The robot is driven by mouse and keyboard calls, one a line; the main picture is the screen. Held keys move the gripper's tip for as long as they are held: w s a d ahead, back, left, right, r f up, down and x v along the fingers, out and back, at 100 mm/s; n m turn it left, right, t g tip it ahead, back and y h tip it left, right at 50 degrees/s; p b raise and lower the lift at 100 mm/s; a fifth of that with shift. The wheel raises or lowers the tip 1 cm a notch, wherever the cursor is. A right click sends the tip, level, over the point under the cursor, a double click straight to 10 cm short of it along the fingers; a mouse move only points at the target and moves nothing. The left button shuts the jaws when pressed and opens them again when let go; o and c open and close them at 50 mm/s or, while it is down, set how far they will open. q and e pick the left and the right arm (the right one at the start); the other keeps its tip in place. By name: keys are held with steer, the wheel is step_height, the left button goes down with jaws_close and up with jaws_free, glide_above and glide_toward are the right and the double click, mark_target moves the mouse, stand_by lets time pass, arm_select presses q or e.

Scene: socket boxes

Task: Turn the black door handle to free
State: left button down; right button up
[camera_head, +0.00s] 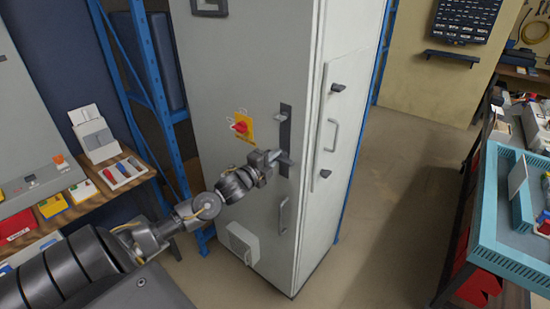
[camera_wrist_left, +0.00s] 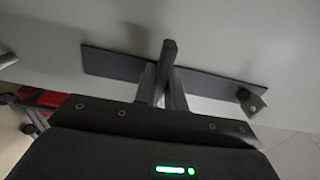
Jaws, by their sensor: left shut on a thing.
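The black door handle (camera_head: 286,160) is on a dark vertical plate (camera_head: 285,126) on the front of a tall grey cabinet (camera_head: 245,65). My left gripper (camera_head: 277,156) is at the handle and shut on it. In the left wrist view the handle (camera_wrist_left: 168,55) stands out from its dark plate (camera_wrist_left: 110,63), with the gripper fingers (camera_wrist_left: 163,88) closed around it. The fingers partly hide the handle's base. My right gripper is not in view.
A red rotary switch on a yellow plate (camera_head: 241,127) is left of the handle. A grey pull handle (camera_head: 283,216) is below it. A wooden shelf (camera_head: 130,185) with boxes stands left. A teal workbench (camera_head: 490,215) stands right. Floor (camera_head: 385,200) between cabinet and bench is clear.

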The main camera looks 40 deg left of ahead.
arm_select(q)
steer(key=c, duration=1.5)
jaws_free()
steer(key=shift+o, duration=0.2)
steer(key=s+b, duration=0.3)
steer(key=s, duration=0.8)
steer(key=shift+w+d, duration=0.1)
